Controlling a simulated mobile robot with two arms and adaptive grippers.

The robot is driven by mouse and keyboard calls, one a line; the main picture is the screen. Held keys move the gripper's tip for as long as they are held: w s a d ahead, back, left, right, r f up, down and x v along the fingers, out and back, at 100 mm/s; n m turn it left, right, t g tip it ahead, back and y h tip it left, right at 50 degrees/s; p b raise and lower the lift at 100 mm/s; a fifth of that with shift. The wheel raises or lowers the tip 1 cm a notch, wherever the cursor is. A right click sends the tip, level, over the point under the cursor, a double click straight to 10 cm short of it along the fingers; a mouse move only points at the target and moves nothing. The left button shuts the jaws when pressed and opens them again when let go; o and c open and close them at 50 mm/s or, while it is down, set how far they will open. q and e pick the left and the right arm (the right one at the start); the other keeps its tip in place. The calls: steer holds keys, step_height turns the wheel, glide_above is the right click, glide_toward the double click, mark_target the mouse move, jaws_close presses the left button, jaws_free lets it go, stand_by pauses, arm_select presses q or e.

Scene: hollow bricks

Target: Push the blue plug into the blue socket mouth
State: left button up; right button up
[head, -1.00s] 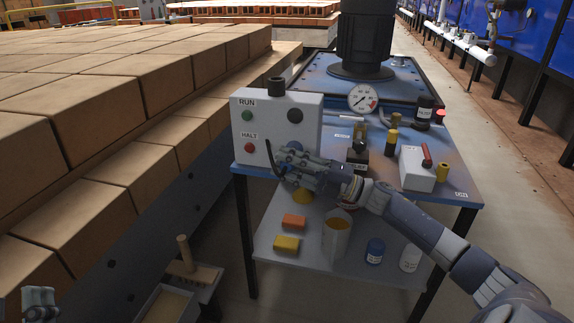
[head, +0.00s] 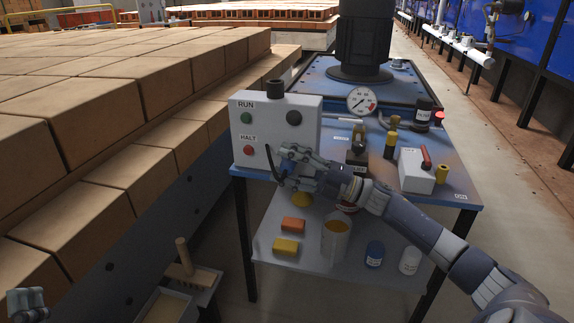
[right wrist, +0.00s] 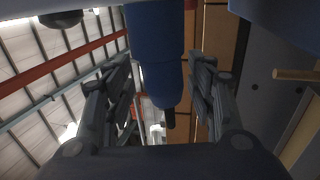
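My right gripper (head: 284,165) is in front of the lower right of the white control box (head: 256,118). Its fingers are spread, one high and one low. In the right wrist view the blue plug (right wrist: 165,88), with a black tip, lies between the fingers, with space at its left side and less at its right. Its far end meets a wider blue part (right wrist: 155,30), apparently the socket, with no gap visible. How deep it sits I cannot tell. A black cable (head: 269,158) curves beside the fingers. My left gripper (head: 27,303) is at the bottom left, partly cut off.
The box stands on a blue table (head: 330,130) with a gauge (head: 361,100), a small white box (head: 415,171) and yellow-capped parts. A lower shelf (head: 310,262) holds blocks and jars. Stacked bricks (head: 120,100) fill the left. A brush (head: 187,265) lies at lower left.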

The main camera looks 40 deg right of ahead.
steer(key=shift+s, duration=0.1)
steer(key=shift+s+d+f, duration=0.15)
steer(key=shift+s+d, duration=0.05)
steer(key=shift+d, duration=0.05)
steer(key=v, duration=0.6)
steer(key=shift+s+d, duration=0.25)
steer(key=shift+f, duration=0.1)
